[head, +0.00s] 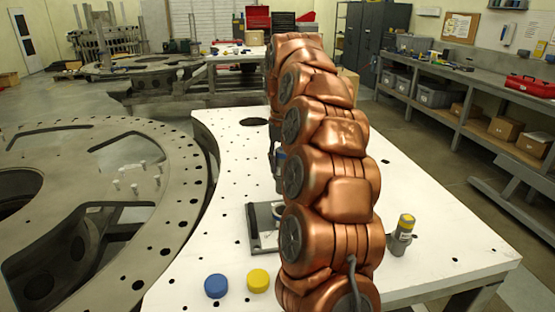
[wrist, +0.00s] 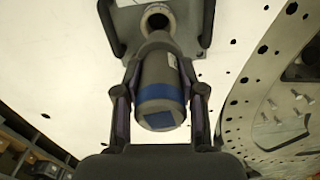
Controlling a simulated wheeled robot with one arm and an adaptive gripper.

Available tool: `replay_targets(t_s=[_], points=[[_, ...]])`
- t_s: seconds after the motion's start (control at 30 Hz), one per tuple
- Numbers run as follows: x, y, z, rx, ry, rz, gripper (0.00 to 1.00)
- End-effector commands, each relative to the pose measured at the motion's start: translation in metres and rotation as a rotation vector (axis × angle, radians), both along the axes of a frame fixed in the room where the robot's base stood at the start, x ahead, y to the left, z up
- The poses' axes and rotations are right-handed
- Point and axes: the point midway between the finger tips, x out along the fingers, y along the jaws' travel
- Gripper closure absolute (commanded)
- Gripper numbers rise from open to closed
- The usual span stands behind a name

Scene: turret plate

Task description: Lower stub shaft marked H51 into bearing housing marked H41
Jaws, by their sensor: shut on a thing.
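My gripper (wrist: 161,97) is shut on a grey stub shaft (wrist: 159,78) with a blue band and a blue square on its near end. The shaft's narrower far end points toward the round bore of a grey bearing housing (wrist: 190,18); it overlaps the bore's near edge in the wrist view, and I cannot tell whether it has entered. In the head view the housing (head: 262,240) stands on the white table, partly hidden behind my copper arm. A bit of blue on the held shaft (head: 280,157) shows beside the arm. The H51 and H41 markings are not readable.
A grey shaft with a yellow band (head: 402,236) stands upright on the white table (head: 440,265) right of my arm. A blue cap (head: 216,286) and a yellow cap (head: 258,281) lie near the front. A large ring plate (head: 175,215) borders the table's left.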

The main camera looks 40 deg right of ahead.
Motion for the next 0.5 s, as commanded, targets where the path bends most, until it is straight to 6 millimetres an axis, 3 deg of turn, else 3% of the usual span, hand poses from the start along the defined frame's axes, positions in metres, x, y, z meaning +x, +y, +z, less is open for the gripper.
replay_targets(t_s=[0.5], points=[[-0.002,-0.003,-0.015,0.000,-0.001,-0.007,1.00]])
